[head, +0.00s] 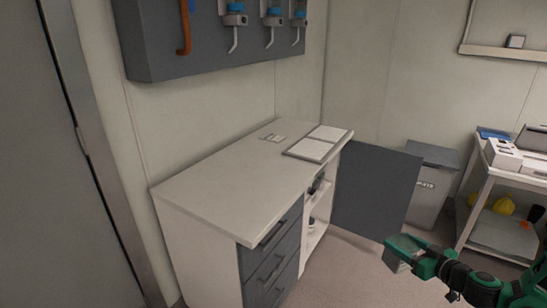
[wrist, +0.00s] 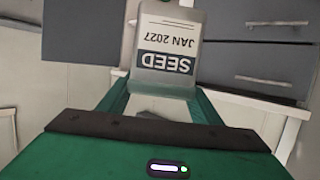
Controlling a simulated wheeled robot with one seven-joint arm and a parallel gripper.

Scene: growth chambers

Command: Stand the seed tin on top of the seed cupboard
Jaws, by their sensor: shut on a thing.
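The seed tin (wrist: 168,25) is pale grey with a dark label band reading SEED JAN 2027, upside down in the wrist view. My gripper (wrist: 161,92) is shut on it, with one green finger on each side. In the head view my gripper (head: 404,246) is at the lower right, in front of the open door, and hides most of the tin (head: 392,263). The seed cupboard (head: 215,190) is white with grey drawers, left of my gripper. Its grey door (head: 375,190) stands open, showing shelves with dark items.
A grey wall cabinet (head: 200,45) with dispensers hangs above. A grey bin (head: 432,185) and a loaded bench (head: 490,160) stand at the right.

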